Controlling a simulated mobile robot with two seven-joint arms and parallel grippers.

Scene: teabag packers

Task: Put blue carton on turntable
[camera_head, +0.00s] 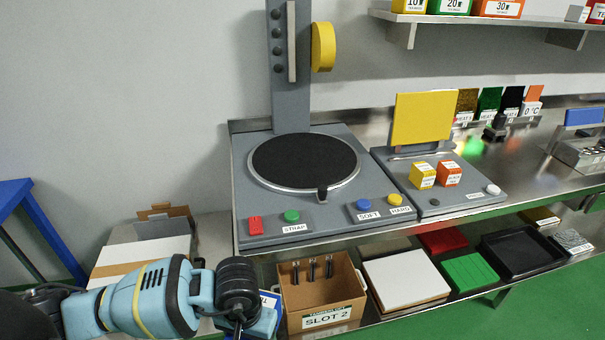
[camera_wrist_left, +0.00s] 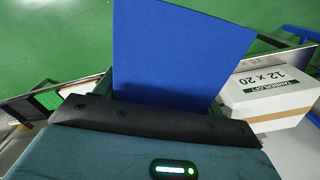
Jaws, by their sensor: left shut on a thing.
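The blue carton (camera_wrist_left: 180,50) fills the middle of the left wrist view, pressed against the black finger of my left gripper (camera_wrist_left: 150,118). My left gripper is shut on it. In the head view the wrist hides most of the carton (camera_head: 268,318), and only a blue part with a white label shows at the bottom, below the counter's front edge. The turntable (camera_head: 303,162) is a black disc with a pale rim on a grey machine. It is empty, above and to the right of my left gripper. My right gripper is not in view.
A grey column (camera_head: 279,70) with a yellow wheel (camera_head: 323,46) stands behind the turntable. A cardboard SLOT 2 box (camera_head: 321,300) and a white-topped stack (camera_head: 405,280) sit right of my wrist. A white carton (camera_head: 150,250) lies left. Buttons line the machine's front.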

